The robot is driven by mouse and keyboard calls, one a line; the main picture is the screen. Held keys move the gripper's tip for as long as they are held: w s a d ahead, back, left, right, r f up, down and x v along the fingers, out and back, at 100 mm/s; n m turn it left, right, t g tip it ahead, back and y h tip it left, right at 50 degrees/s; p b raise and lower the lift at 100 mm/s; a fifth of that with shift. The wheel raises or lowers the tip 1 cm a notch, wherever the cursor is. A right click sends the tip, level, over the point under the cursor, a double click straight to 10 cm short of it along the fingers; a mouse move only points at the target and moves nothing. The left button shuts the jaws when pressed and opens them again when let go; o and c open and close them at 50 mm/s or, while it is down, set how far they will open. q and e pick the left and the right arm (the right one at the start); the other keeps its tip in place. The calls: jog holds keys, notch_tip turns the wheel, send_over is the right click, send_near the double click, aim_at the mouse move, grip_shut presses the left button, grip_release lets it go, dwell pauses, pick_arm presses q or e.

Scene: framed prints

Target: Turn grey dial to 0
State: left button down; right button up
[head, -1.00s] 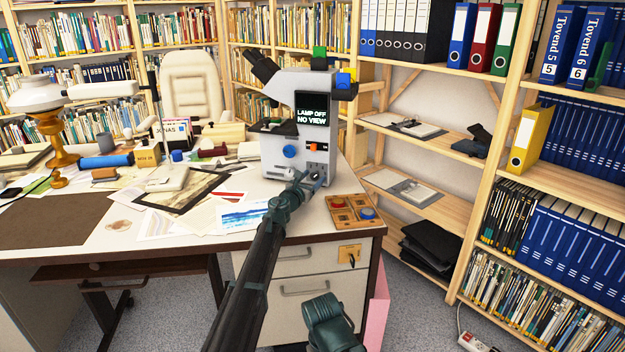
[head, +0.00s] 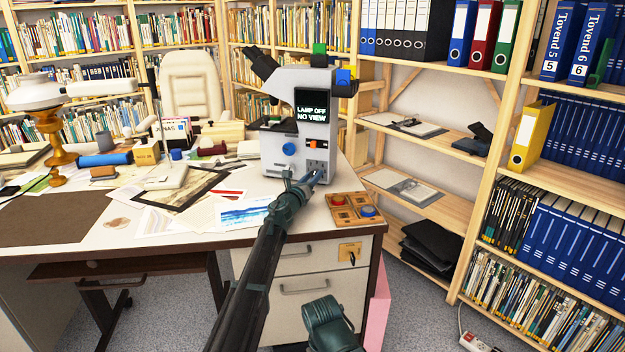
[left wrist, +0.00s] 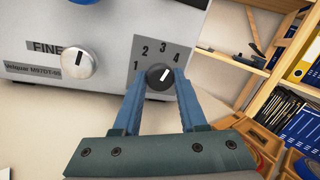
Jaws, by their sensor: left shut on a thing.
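The grey dial (left wrist: 160,77) is a small dark round knob low on the front of the pale microscope (head: 284,154). The numerals 1, 2, 3 and 4 run around it in the left wrist view; no 0 is visible there. The dial's white mark points up and right, roughly toward the 4. My left gripper (head: 316,178) is shut on the dial, with a blue finger on either side of it. In the head view the fingers hide most of the dial.
A silver FINE knob (left wrist: 80,62) is left of the dial. The microscope's screen (head: 311,107) reads "LAMP OFF NO VIEW". A wooden tray (head: 353,223) with a red and a blue piece lies right of my gripper. Papers and prints (head: 243,214) cover the desk to the left.

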pick_arm(q)
jog(key=shift+c, duration=2.3)
grip_release()
jog(key=v, duration=0.7)
jog(key=shift+d, duration=0.1)
jog(key=shift+s+b, duration=0.3)
